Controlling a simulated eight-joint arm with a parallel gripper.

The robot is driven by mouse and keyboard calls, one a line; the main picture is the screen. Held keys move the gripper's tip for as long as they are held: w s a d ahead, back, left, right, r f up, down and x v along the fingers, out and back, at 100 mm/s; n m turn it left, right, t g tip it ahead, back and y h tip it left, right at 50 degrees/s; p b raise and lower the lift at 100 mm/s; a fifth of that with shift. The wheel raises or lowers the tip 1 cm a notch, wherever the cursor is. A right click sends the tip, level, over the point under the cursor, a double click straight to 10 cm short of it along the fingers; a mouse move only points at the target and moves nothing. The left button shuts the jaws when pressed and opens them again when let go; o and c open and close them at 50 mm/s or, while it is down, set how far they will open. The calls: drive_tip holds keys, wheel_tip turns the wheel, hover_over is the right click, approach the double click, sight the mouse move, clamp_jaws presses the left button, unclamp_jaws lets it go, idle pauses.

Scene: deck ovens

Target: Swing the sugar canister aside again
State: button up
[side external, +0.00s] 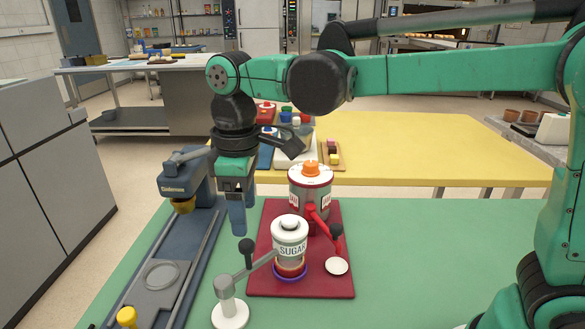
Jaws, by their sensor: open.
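The sugar canister (290,240) is white with a grey lid and a SUGAR label. It stands upright above a purple ring (291,277) on a dark red board (331,286). A grey swing arm (259,264) with a black knob (246,246) runs from it to a post on a round white base (230,315) at front left. My gripper (237,216) points down, open and apart from everything, to the left of the canister and above the knob in the picture. Its grip area looks empty.
Behind the sugar canister stands a red and white canister (311,186) with an orange top; a red arm (321,221) with a black knob stands right of the sugar canister. A blue machine (160,270) is at left. The green table (410,270) is clear at right.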

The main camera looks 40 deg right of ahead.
sight(246, 243)
drive_tip(key=shift+a+f, duration=0.1)
drive_tip(key=shift+f, duration=2.7)
clamp_jaws()
